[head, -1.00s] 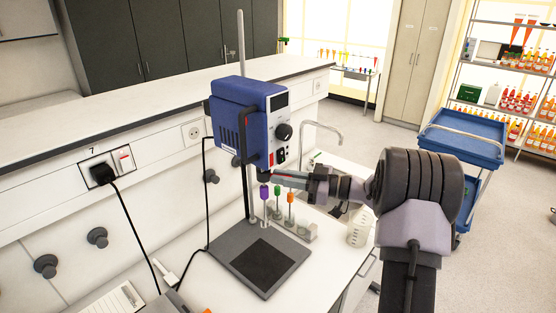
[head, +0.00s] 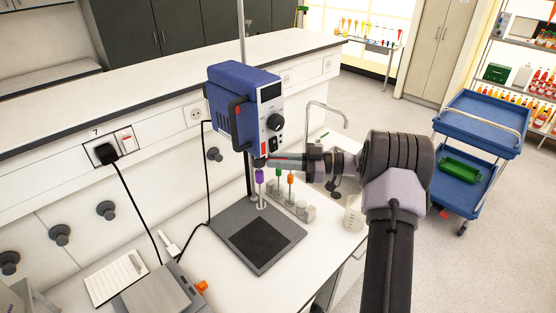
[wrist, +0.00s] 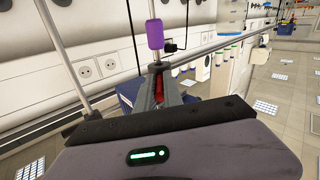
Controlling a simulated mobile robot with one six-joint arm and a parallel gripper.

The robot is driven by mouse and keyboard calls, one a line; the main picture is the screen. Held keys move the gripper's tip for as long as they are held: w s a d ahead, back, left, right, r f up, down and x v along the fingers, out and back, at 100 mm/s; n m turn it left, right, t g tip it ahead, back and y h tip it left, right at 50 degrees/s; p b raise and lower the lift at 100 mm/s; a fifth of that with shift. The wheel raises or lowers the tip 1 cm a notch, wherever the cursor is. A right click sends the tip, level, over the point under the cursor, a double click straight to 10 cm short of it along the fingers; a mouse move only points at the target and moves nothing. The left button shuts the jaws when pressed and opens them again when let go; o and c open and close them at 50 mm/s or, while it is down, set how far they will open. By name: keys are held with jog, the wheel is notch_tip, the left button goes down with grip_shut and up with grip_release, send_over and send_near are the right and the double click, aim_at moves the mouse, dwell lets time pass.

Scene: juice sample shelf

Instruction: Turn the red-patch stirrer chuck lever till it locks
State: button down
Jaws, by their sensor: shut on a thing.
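The blue stirrer (head: 235,100) stands on its flat dark-grey base, clamped to a vertical rod. Its chuck (head: 259,163) is under the motor housing, with a purple-hubbed stirring shaft (head: 259,177) below it. In the wrist view the picture is tilted, and the purple hub (wrist: 155,35) is above my fingers. My gripper (head: 278,160) reaches in from the right to the chuck, its fingers closed around the red lever (wrist: 187,90). Only a little red shows between the fingers. They hide the lever's exact angle and the red patch.
Small holders with a green and an orange hub (head: 290,179) stand on the bench just behind my gripper. A beaker (head: 354,213) is near the bench's right edge. A grey device (head: 160,293) and a notepad (head: 115,277) lie at the front left. A blue trolley (head: 478,125) stands at right.

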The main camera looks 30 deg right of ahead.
jog(key=shift+r, duration=0.1)
jog(key=c, duration=1.5)
grip_release()
jog(key=shift+w+a, duration=0.1)
jog(key=p+v, duration=0.1)
jog(key=v, duration=1.6)
jog(key=shift+s, duration=0.2)
jog(key=shift+d, duration=0.25)
